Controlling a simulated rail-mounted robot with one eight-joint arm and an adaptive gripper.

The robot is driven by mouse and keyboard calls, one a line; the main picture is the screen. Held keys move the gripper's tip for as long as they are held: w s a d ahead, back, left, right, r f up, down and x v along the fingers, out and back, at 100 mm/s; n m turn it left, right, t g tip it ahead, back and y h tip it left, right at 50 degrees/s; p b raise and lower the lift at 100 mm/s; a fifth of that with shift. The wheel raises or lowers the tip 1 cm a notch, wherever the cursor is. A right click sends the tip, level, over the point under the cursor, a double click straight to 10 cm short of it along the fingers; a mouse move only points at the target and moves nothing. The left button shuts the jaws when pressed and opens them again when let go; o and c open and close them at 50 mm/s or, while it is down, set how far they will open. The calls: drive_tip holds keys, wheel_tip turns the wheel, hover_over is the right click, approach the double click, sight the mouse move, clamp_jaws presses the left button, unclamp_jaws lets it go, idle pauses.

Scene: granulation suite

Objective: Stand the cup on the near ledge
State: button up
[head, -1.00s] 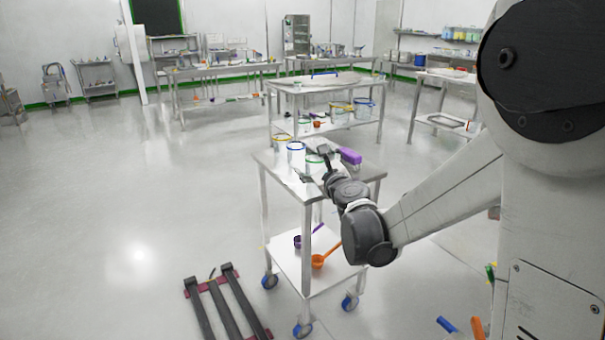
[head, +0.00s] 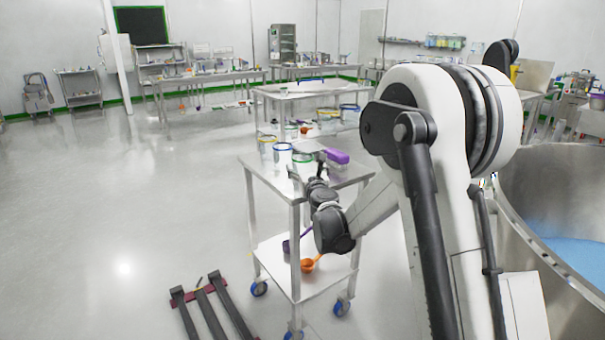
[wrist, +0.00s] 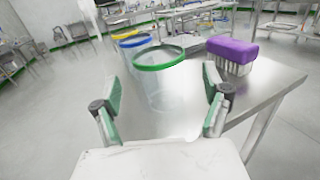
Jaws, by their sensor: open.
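A clear cup with a green rim (wrist: 162,88) stands upright on the steel trolley top (head: 262,168). In the wrist view it sits ahead of and between the spread fingers of my gripper (wrist: 161,80), with gaps on both sides. In the head view the green-rimmed cup (head: 304,160) is partly hidden behind my gripper (head: 306,172). My gripper is open and holds nothing. Cups with a blue rim (head: 283,155) and a yellow rim (head: 266,148) stand beside it. I cannot tell which surface is the near ledge.
A purple brush (wrist: 232,54) lies on the trolley top to the right of the cups. Purple and orange scoops (head: 310,264) lie on the lower shelf. A large steel vat (head: 525,190) with blue contents stands at right. Dark floor rails (head: 212,308) lie at front left.

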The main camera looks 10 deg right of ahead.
sight(301, 154)
drive_tip(key=shift+w+r+b, duration=0.15)
drive_tip(key=shift+w+b, duration=0.1)
drive_tip(key=shift+w, duration=0.75)
drive_tip(key=shift+w+r+b, duration=0.2)
drive_tip(key=shift+w+b, duration=0.1)
drive_tip(key=shift+w, duration=0.7)
drive_tip(key=shift+w+r+b, duration=0.15)
drive_tip(key=shift+w+b, duration=0.1)
drive_tip(key=shift+w, duration=0.75)
drive_tip(key=c, duration=1.3)
drive_tip(key=shift+o, duration=0.2)
